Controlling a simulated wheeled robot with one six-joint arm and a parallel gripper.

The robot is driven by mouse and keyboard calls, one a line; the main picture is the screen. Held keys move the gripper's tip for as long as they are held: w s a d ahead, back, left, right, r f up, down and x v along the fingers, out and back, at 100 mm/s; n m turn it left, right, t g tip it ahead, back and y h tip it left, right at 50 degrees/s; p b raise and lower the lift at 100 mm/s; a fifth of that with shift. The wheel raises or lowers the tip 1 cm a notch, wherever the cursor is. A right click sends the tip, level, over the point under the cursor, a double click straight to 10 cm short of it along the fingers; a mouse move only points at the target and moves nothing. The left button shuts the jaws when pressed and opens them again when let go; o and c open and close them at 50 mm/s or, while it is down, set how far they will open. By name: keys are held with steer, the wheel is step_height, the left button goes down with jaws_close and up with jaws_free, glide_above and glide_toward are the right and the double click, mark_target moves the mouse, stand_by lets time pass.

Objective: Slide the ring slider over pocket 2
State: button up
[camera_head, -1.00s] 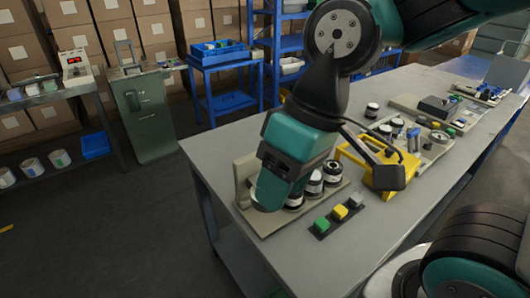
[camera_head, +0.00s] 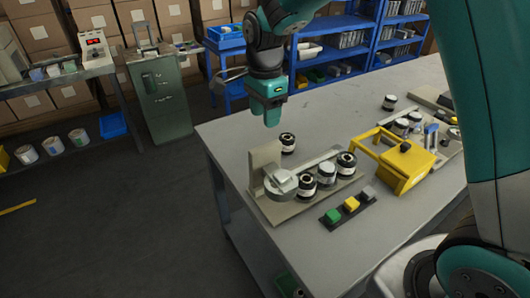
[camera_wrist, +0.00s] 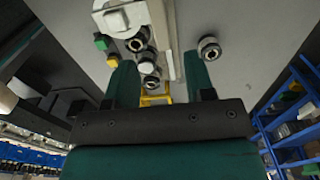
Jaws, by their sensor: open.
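A light grey round piece, seemingly the ring slider (camera_head: 281,182), sits at the left end of a beige fixture (camera_head: 283,213) beside its upright plate. It also shows at the top of the wrist view (camera_wrist: 116,20). Several black-and-white rolls (camera_head: 326,173) stand in a row to its right, along a pale rail (camera_head: 318,160). Pocket numbers cannot be read, and the pocket under the round piece is hidden. My gripper (camera_head: 268,118) hangs above the table behind the fixture. In the wrist view its two fingers are apart with nothing between them.
A lone roll (camera_head: 288,142) stands behind the fixture, close to my gripper; it shows in the wrist view too (camera_wrist: 209,48). Green, yellow and grey buttons (camera_head: 350,204) lie in front. A yellow frame (camera_head: 405,165) stands to the right. The table's left back is clear.

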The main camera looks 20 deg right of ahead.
mark_target(265, 146)
step_height(265, 146, down, 12)
steer(key=shift+f+p, duration=0.25)
steer(key=shift+p, duration=0.35)
jaws_close()
